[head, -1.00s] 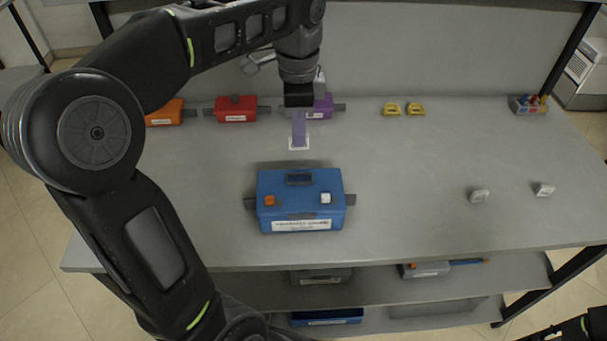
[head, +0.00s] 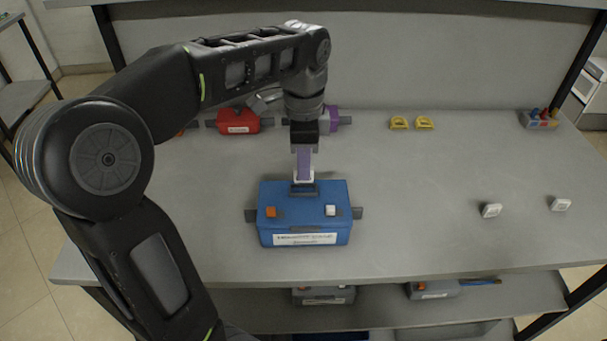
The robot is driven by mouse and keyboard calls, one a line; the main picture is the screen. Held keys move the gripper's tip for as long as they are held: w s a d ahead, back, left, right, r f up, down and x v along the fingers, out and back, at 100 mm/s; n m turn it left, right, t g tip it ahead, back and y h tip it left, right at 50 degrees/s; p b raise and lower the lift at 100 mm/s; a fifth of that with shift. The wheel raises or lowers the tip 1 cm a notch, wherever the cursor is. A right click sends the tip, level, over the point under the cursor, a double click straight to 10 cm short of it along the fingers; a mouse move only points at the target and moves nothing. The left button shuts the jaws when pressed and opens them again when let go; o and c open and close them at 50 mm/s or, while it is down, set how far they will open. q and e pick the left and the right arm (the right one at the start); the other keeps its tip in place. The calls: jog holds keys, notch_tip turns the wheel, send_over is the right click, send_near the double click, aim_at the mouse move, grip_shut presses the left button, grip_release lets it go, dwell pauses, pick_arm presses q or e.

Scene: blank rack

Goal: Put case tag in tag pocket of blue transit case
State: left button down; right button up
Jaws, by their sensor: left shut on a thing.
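The blue transit case (head: 333,193) stands on the bench near its front middle, with a white label on its front face. A dark slotted piece (head: 303,191) sits at the back of its lid; it looks like the tag pocket. My left gripper (head: 304,150) points down just behind the case, shut on the case tag (head: 304,165), a lavender strip with a white lower end. The tag hangs upright, its lower end right by the dark piece. I cannot tell whether they touch or the tag is inside. My right gripper is out of view.
An orange latch and a white latch stand on the case lid. Behind are a red case (head: 238,121) and a partly hidden purple case (head: 331,119). Yellow pieces (head: 411,123), small white pieces (head: 491,211) and a small bin (head: 540,120) lie right.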

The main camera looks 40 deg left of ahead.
pick_arm(q)
notch_tip(320, 180, down, 3)
jog(key=shift+f, duration=0.1)
jog(key=shift+f, duration=0.1)
jog(key=c, duration=1.5)
grip_release()
